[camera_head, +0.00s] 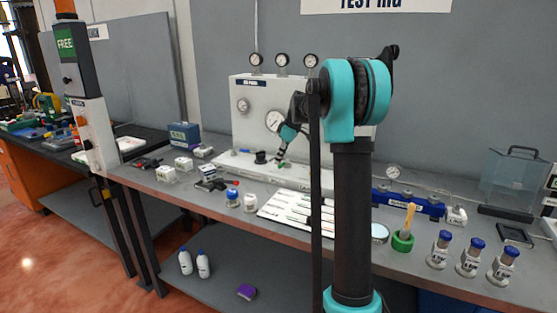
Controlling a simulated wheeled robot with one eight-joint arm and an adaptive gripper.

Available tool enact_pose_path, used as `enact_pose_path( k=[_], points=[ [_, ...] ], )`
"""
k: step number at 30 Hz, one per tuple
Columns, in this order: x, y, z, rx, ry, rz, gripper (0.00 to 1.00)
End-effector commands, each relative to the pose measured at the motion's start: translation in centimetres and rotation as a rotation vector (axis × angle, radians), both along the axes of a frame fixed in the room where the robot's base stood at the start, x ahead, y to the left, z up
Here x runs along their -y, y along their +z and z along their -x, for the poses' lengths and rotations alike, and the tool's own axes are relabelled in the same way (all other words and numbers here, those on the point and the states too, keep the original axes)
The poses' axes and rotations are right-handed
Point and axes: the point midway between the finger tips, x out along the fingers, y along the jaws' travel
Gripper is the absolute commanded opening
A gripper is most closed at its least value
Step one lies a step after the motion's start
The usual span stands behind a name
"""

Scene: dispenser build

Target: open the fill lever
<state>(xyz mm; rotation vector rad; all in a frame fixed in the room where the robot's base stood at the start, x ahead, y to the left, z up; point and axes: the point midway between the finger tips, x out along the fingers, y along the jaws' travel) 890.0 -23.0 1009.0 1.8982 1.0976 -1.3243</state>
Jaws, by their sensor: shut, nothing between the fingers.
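The white test rig (255,108) with several round gauges stands at the back of the bench. Its low white base (235,160) carries small fittings: a blue one (246,151), a black one (260,157) and a small green one (284,165). They are too small for me to tell which is the fill lever. My gripper (279,161) is shut and empty, pointing down in front of the rig's panel, close to the green fitting. I cannot tell whether it touches it. My arm hides the right part of the rig.
A white board with tools (272,208) lies in front of the rig. Blue-capped bottles (468,257) stand at the right, near a green tape roll (402,241) and a blue manifold (408,202).

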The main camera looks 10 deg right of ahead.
Motion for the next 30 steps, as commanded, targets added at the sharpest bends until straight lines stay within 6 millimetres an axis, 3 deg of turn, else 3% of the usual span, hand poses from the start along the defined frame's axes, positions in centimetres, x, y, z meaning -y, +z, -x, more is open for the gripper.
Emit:
enact_pose_path(
  k=[12, 30],
  points=[
    [1.8, 0.0, 1.0, 0.001, 0.289, 0.000, 0.00],
    [5.5, 0.0, 1.5, 0.000, 0.278, 0.001, 0.00]
  ],
)
